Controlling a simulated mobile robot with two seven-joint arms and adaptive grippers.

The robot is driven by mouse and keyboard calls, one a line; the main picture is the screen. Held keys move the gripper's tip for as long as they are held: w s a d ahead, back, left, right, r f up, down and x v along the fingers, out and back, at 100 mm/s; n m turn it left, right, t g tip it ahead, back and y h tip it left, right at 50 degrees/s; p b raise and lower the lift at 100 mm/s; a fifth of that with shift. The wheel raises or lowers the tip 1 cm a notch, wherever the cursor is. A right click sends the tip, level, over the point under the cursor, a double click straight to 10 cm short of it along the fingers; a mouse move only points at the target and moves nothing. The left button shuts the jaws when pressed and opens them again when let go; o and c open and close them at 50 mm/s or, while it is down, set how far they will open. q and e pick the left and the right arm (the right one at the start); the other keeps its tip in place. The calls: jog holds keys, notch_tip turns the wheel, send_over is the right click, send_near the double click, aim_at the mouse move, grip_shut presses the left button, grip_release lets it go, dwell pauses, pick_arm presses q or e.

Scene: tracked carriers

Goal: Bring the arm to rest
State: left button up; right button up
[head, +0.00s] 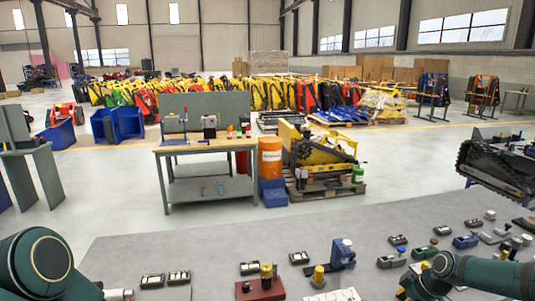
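My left arm (40,262) shows as dark green links in the bottom left corner, over the near edge of the grey table (215,240). I cannot see whether either arm holds anything.
A red block with a yellow knob (266,272), a blue-grey fixture (342,255) and several small dark holders (299,258) lie on the table. More small parts crowd its right side. The table's left-middle is clear. Beyond stand a workbench (205,147) and a loaded pallet (325,188).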

jog(key=a+f+m, duration=0.1)
jog(key=a+f, duration=0.1)
jog(key=a, duration=0.4)
jog(key=a+f+m+y, duration=0.1)
jog(key=a+f, duration=0.1)
jog(key=a, duration=0.3)
jog(key=a+f+m, duration=0.1)
jog(key=a+f, duration=0.1)
jog(key=a, duration=0.4)
jog(key=shift+s+a+f+y, duration=0.1)
jog(key=shift+s+a+y, duration=0.1)
jog(key=shift+a+y, duration=0.15)
jog(key=s+a+f+m+h, duration=0.1)
jog(key=s+a+f+m, duration=0.2)
jog(key=s+a+m, duration=0.4)
jog(key=s+a+f+m+h, duration=0.1)
jog(key=s+a+f+m, duration=0.15)
jog(key=s+a, duration=0.5)
pick_arm(q)
notch_tip(320, 180, down, 10)
jog(key=b, duration=0.8)
jog(key=shift+w+d+b, duration=0.2)
jog(key=shift+w+b, duration=0.15)
jog(key=shift+b, duration=0.05)
pick_arm(e)
notch_tip(320, 180, down, 10)
jog(key=s+d, duration=0.1)
jog(key=s, duration=0.1)
jog(key=shift+r+g, duration=0.2)
jog(key=shift+g, duration=0.2)
